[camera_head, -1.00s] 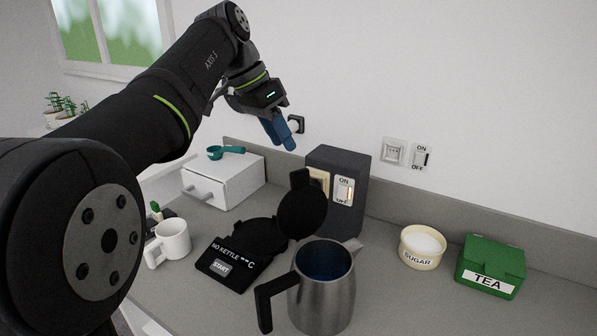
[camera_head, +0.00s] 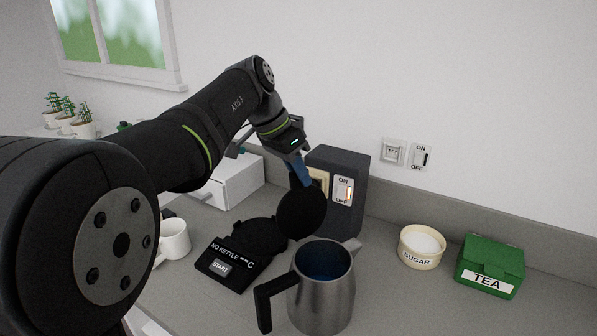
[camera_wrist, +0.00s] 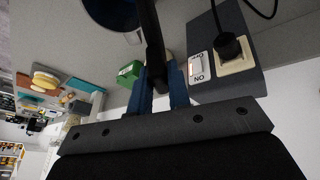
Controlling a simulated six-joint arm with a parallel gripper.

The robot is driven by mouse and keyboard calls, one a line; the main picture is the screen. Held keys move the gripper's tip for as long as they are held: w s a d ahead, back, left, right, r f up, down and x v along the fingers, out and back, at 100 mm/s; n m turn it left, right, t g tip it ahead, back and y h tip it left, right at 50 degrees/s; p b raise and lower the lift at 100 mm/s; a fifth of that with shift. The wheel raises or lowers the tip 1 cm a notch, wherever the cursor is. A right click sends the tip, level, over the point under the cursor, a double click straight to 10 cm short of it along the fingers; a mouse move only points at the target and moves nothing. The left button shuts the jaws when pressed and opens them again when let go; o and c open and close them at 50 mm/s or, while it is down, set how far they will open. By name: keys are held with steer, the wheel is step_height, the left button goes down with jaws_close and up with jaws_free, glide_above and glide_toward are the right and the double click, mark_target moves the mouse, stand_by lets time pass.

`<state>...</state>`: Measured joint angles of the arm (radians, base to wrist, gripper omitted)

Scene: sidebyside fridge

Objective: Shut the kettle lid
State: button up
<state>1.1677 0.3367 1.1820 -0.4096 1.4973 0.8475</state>
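The steel kettle (camera_head: 322,290) stands on the counter with its top open and its black handle to the left. Its blue interior also shows at the top of the wrist view (camera_wrist: 112,8). The black round lid (camera_head: 302,214) stands raised, nearly upright, behind and left of the kettle's rim. My gripper (camera_head: 301,168), with blue fingers, is at the lid's upper edge, partly hidden by it in the head view. In the wrist view the fingers (camera_wrist: 160,85) look apart, with the lid's dark narrow edge (camera_wrist: 152,35) between or in front of them. I cannot tell whether they touch it.
A dark box (camera_head: 348,165) with an ON switch stands close behind the lid. The black kettle base (camera_head: 232,262) is at the left, near a white mug (camera_head: 175,240). A sugar bowl (camera_head: 421,249) and green tea box (camera_head: 490,266) stand right. The front-right counter is clear.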

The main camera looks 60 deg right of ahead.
jaws_close()
steer(key=shift+s, duration=0.1)
steer(key=shift+s+a+r+t+h, duration=0.2)
steer(key=shift+s+a+t+h, duration=0.25)
steer(key=shift+s, duration=0.3)
steer(key=s+a+f+m+t+h, duration=0.2)
steer(key=s+a+f+t+h, duration=0.15)
steer(key=s+t, duration=0.4)
steer(key=s+a+f+m+t+h, duration=0.1)
steer(key=s+a+f+t+h, duration=0.2)
steer(key=s+f, duration=0.4)
steer(key=shift+s+a+f+t, duration=0.35)
steer(key=shift+a+f, duration=0.3)
steer(key=shift+f, duration=1.15)
steer(key=shift+w, duration=0.1)
